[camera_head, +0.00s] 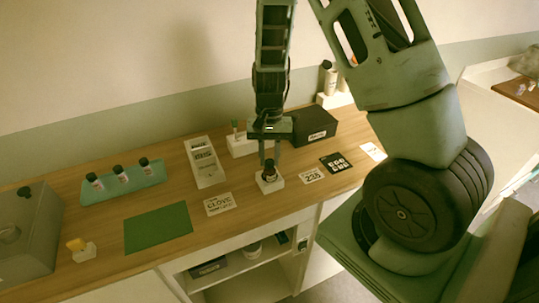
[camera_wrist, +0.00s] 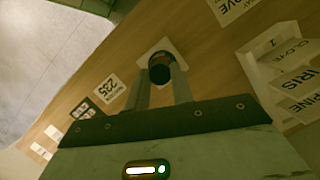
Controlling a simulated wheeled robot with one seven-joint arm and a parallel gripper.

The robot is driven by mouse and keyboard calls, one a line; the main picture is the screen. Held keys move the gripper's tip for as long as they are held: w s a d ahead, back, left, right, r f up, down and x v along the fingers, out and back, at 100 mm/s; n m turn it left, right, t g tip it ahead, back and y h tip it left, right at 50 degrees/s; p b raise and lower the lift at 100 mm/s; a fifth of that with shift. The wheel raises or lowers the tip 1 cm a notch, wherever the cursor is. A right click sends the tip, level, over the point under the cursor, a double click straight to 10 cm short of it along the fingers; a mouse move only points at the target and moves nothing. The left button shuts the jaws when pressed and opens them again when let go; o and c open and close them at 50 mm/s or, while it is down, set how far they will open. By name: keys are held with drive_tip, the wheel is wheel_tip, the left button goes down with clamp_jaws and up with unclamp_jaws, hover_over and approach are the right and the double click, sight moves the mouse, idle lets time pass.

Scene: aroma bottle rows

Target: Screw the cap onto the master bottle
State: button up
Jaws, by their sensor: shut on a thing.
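The master bottle, small and dark, stands upright in a white square holder (camera_head: 270,185) near the middle of the table. The black cap (camera_head: 269,164) is at the bottle's top. My gripper (camera_head: 269,161) points straight down from above, with its fingers around the cap. In the wrist view, the round black cap (camera_wrist: 160,75) sits between my fingertips, and a little of the bottle (camera_wrist: 160,58) shows beyond it. My gripper is shut on the cap. Whether the thread is engaged is hidden.
Cards reading CLOVE (camera_head: 219,204) and 235 (camera_head: 312,175) flank the holder. Behind stand a black box (camera_head: 312,127) and a white labelled rack (camera_head: 204,162). A green tray (camera_head: 123,184) with three bottles and a green mat (camera_head: 158,228) lie left. The table's front edge is close.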

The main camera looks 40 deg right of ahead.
drive_tip(key=shift+f, duration=0.25)
idle(0.8)
drive_tip(key=o, duration=1)
drive_tip(key=shift+c, duration=0.2)
wheel_tip(320, 180, up, 7)
drive_tip(key=p, duration=0.6)
drive_tip(key=shift+r, duration=0.1)
drive_tip(key=shift+o, duration=0.3)
drive_tip(key=shift+d, duration=0.1)
